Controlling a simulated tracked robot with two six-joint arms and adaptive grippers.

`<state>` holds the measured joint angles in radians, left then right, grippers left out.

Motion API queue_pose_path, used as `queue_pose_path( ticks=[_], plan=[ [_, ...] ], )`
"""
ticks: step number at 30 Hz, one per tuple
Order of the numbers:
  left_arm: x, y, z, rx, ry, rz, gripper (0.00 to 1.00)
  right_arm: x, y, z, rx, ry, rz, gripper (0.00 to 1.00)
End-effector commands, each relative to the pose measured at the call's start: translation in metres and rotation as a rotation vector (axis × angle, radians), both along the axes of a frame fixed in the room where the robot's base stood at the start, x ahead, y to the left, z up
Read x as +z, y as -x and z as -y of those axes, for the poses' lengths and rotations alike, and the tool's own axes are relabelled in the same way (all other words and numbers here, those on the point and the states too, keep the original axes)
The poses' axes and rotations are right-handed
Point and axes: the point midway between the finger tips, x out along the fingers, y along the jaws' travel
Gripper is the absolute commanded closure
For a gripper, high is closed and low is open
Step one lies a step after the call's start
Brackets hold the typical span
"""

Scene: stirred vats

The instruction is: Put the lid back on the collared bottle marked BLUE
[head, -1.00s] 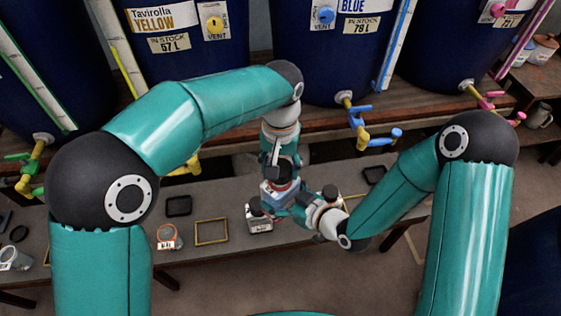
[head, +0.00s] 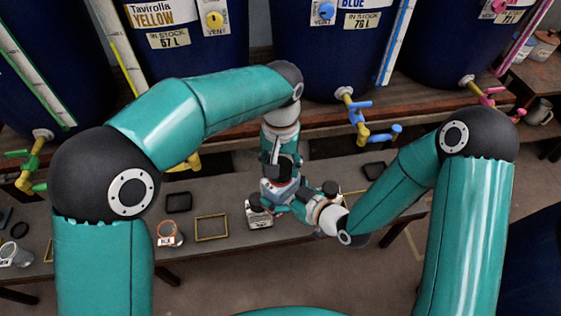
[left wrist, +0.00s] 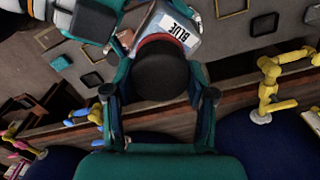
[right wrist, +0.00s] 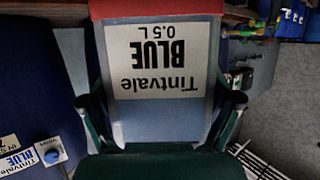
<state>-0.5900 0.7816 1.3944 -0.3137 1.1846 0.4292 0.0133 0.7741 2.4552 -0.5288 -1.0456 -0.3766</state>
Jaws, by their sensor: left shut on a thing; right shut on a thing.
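The collared BLUE bottle shows in the right wrist view, with a label reading Tintvale BLUE 0.5 L (right wrist: 157,60) and a red collar (right wrist: 155,8). My right gripper (right wrist: 160,100) is shut on its body, fingers at either side. In the left wrist view the bottle (left wrist: 175,35) shows beyond a round black lid (left wrist: 160,72). My left gripper (left wrist: 160,95) is shut on that lid. The lid lines up over the red collar; I cannot tell whether it touches the neck. In the head view my left gripper (head: 280,175) hides most of the bottle.
A second bottle with a white label (head: 258,218) stands on the grey bench close below my grippers. A yellow frame (head: 211,239), a dark tray (head: 178,210) and an orange-ringed jar (head: 170,238) lie left. Vats with a blue tap (head: 357,115) rise behind.

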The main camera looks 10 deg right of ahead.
Motion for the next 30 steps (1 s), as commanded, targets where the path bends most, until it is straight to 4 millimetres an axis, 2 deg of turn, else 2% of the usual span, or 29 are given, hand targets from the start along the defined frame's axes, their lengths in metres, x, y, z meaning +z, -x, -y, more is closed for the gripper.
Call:
queue_pose_path(
  ticks=[7, 8, 12, 23, 26, 30],
  plan=[
    [-0.005, 0.0, 0.0, 0.0, -0.001, -0.002, 0.66, 0.001, -0.001, 0.0, 0.0, -0.001, 0.004, 0.78],
    [-0.005, 0.0, 0.0, 0.0, 0.0, -0.001, 0.4, 0.001, -0.001, 0.0, 0.0, -0.001, 0.004, 0.78],
    [-0.005, 0.0, 0.0, 0.0, 0.0, -0.001, 0.16, 0.001, -0.001, 0.0, 0.0, -0.001, 0.004, 0.78],
    [-0.003, 0.0, 0.0, 0.0, 0.0, 0.0, 0.15, 0.002, -0.001, 0.0, 0.0, -0.001, 0.004, 0.78],
    [0.003, -0.001, 0.0, 0.0, 0.002, 0.003, 0.15, 0.002, -0.001, 0.0, 0.0, -0.001, 0.004, 0.78],
    [0.022, -0.001, 0.001, 0.001, 0.002, 0.004, 0.15, 0.002, -0.001, 0.0, 0.0, -0.001, 0.004, 0.78]
  ],
)
